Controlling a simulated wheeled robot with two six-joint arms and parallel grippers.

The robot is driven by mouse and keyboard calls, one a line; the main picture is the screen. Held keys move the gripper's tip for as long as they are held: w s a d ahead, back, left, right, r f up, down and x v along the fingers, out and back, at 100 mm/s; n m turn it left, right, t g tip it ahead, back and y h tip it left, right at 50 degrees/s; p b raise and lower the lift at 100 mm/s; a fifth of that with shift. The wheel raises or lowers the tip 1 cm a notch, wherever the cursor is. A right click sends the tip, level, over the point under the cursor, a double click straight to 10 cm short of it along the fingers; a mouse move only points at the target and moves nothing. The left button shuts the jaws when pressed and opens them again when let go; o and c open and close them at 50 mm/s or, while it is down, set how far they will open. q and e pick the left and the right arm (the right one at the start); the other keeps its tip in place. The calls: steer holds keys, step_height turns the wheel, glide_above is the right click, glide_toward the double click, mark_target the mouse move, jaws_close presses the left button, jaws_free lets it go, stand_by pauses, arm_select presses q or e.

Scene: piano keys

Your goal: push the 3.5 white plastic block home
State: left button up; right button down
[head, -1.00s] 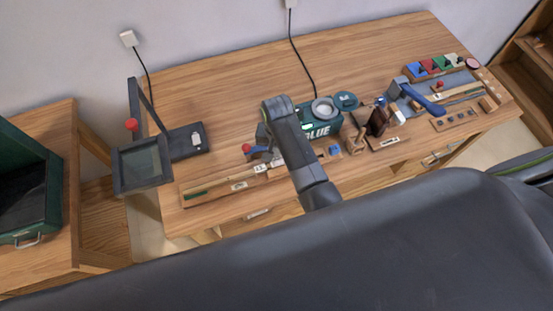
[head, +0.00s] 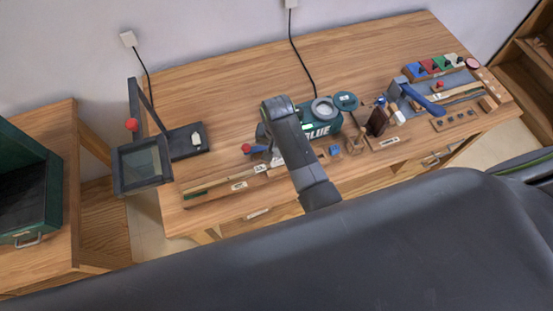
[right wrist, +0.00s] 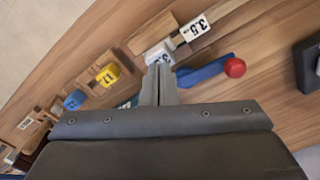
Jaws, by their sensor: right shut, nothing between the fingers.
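The white block (right wrist: 157,53) marked 3.5 shows in the right wrist view, just beyond my fingertips and at the edge of a wooden holder (right wrist: 150,32). The fingers partly cover it. My right gripper (right wrist: 160,70) is shut and empty, with its tips at or very near the block's near side; I cannot tell if they touch. A white 3.5 label (right wrist: 196,28) lies beside the holder. In the head view my right arm hides most of the gripper and the block, while a small white label (head: 260,168) shows beside it. My left gripper is not in view.
A blue bar (right wrist: 203,73) with a red knob (right wrist: 234,68) lies close right of the fingers. Yellow (right wrist: 107,75) and blue (right wrist: 75,100) pieces stand to the left. A green glue machine (head: 318,125) is behind my arm.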

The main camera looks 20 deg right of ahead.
steer(key=shift+f+b, duration=0.6)
steer(key=shift+f, duration=0.65)
stand_by(0.8)
stand_by(0.5)
step_height(320, 180, up, 3)
steer(key=p, duration=0.3)
steer(key=shift+b, duration=0.3)
steer(key=shift+r, duration=2.05)
